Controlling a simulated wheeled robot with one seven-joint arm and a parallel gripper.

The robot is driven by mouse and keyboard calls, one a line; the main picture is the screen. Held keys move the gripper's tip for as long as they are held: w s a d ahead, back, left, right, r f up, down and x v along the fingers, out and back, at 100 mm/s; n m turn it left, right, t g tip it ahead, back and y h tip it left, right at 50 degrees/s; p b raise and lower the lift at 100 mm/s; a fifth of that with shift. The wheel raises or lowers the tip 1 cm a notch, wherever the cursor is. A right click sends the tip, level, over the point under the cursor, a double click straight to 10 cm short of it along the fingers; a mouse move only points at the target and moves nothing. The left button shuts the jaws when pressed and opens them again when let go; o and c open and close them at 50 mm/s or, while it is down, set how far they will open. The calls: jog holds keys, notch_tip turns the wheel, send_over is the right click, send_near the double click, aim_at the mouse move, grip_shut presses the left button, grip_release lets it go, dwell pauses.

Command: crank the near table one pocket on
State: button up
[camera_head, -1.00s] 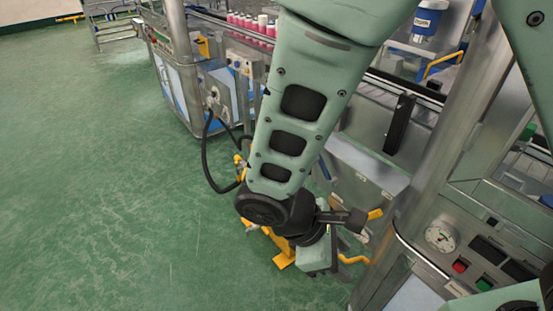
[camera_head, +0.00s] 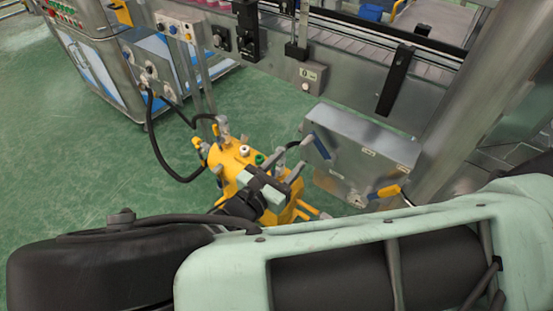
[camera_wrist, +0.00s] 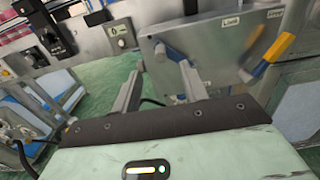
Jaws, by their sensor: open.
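A grey metal box (camera_head: 365,155) with small labels stands on the machine's front, right of centre in the head view. A blue handle (camera_head: 321,146) is on its left side and a yellow-ended handle (camera_head: 388,191) is at its lower right. The wrist view shows the box (camera_wrist: 215,55), the blue handle (camera_wrist: 174,57) and the yellow handle (camera_wrist: 283,46). One label reads "Lock". My gripper (camera_head: 300,157) is open, left of the box, with nothing visible between its fingers. In the wrist view its fingertips (camera_wrist: 160,74) point towards the blue handle; I cannot tell whether they touch it.
A yellow unit (camera_head: 232,165) with knobs stands on the floor behind and beside my gripper. A black hose (camera_head: 155,140) loops from the control cabinet (camera_head: 100,65). A conveyor (camera_head: 400,45) runs behind the box. Green floor (camera_head: 90,170) is clear at the left.

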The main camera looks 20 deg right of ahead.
aim_at(302, 148)
jog(key=shift+b+x, duration=0.55)
jog(key=shift+x, duration=3.1)
jog(key=shift+f, duration=0.1)
grip_shut()
